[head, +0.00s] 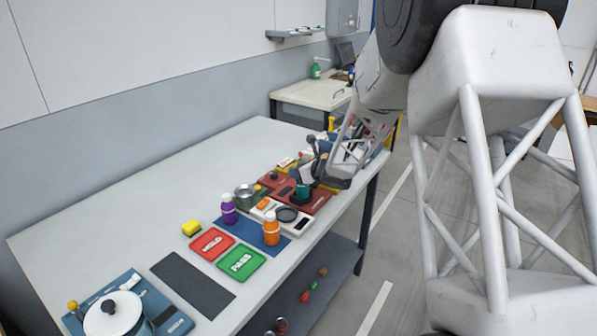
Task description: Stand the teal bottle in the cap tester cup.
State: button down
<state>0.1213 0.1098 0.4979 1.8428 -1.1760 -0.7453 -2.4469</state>
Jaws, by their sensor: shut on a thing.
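My gripper (304,180) is at the far right part of the bench, pointing down. It is shut on the teal bottle (303,193), of which only a small part shows below the fingers. The bottle looks roughly upright over the dark red plate; I cannot tell whether it touches anything below. A pale device (300,226) with a dark round cup (287,214) and an orange part lies just nearer than the gripper; it looks like the cap tester. The cup looks empty.
A purple bottle (229,209) and an orange bottle (271,229) stand on a blue mat (243,229) beside the tester. A metal pot (246,195) is left of it. Red (212,244) and green (241,262) trays lie nearer.

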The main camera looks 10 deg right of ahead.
jog(key=shift+f, duration=0.3)
jog(key=c, duration=0.8)
grip_release()
jog(key=shift+s+r, duration=0.1)
jog(key=shift+r, duration=0.25)
jog(key=shift+v, duration=5.9)
